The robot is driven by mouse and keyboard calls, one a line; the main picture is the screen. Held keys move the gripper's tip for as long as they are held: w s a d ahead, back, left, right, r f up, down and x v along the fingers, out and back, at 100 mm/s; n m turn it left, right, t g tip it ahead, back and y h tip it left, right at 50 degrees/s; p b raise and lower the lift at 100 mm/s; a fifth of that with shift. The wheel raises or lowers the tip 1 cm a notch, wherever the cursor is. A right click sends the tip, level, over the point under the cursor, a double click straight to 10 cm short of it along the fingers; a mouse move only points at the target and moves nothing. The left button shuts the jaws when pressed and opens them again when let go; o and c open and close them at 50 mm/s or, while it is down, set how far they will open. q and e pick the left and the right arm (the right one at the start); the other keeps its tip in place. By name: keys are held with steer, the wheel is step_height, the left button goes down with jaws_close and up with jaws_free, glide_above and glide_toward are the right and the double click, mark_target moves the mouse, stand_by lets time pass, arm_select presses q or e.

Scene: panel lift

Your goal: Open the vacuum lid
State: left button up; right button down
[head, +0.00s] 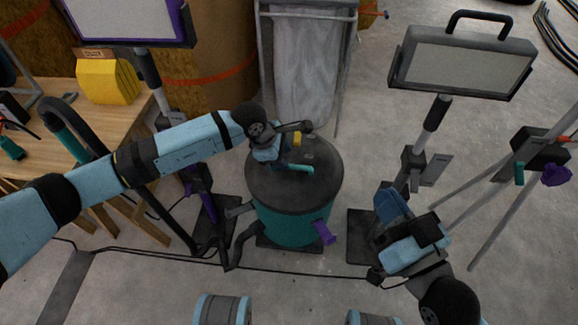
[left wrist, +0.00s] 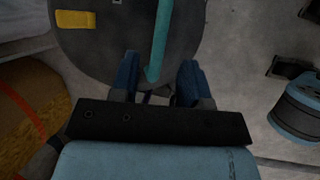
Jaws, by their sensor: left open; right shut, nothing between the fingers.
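The vacuum is a teal drum (head: 292,225) with a round dark grey lid (head: 318,180) lying flat on top. A teal bar handle (head: 300,168) sits on the lid and also shows in the left wrist view (left wrist: 161,35). My left gripper (head: 275,160) is over the lid, open. In the left wrist view its two blue fingers (left wrist: 158,78) stand apart on either side of the handle's near end; I cannot tell whether they touch it. A yellow piece (left wrist: 76,19) is on the lid. My right gripper (head: 392,207) is shut and empty, right of the drum.
A purple part (head: 324,232) sticks out of the drum's front. Work lights on stands (head: 462,62) rise at left and right. A wooden workbench (head: 60,120) is at left, a bag frame (head: 303,60) behind, and a cable crosses the floor in front.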

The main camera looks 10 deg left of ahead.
arm_select(q)
steer(key=shift+b+x, duration=0.55)
steer(key=shift+x, duration=1.8)
arm_select(e)
steer(key=shift+a+f+g, duration=0.1)
steer(key=shift+f+g, duration=0.4)
steer(key=shift+f, duration=0.7)
arm_select(q)
jaws_close()
